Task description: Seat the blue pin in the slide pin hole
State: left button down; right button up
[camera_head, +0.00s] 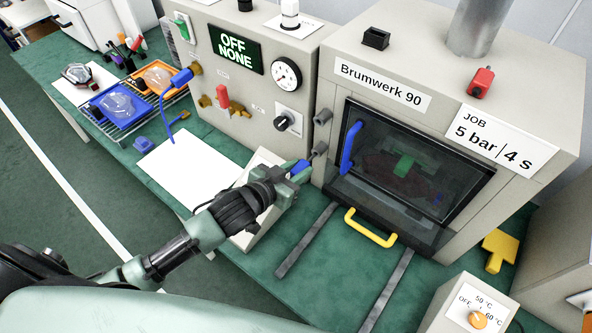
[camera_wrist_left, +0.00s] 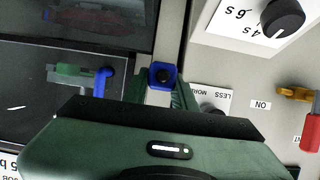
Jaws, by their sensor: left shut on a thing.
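My left gripper (camera_head: 296,172) is shut on the blue pin (camera_head: 300,166), in front of the gap between the control cabinet and the Brumwerk 90 oven. In the left wrist view the blue pin (camera_wrist_left: 163,76) shows as a square blue block with a dark round centre, between the fingertips (camera_wrist_left: 162,92). Two short grey round fittings, an upper one (camera_head: 322,117) and a lower one (camera_head: 319,149), stick out at the oven's left front edge, close to the pin. I cannot tell which part is the slide pin hole. My right gripper is not in view.
The oven's glass door (camera_head: 410,165) with its blue handle (camera_head: 350,148) is closed. A yellow handle (camera_head: 370,228) sits below it, above two grey rails (camera_head: 306,240) on the green table. A white sheet (camera_head: 190,168) and a wire rack with trays (camera_head: 130,105) are at left.

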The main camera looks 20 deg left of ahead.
aim_at(305, 162)
pick_arm(q)
jog(key=shift+w+d, duration=0.3)
jog(key=shift+w, duration=0.6)
jog(key=shift+r+p, duration=0.1)
jog(key=shift+p, duration=0.25)
dwell(0.4)
jog(key=shift+w+d, duration=0.1)
jog(key=shift+w, duration=0.05)
jog(key=shift+w+d, duration=0.25)
jog(key=shift+w, duration=0.45)
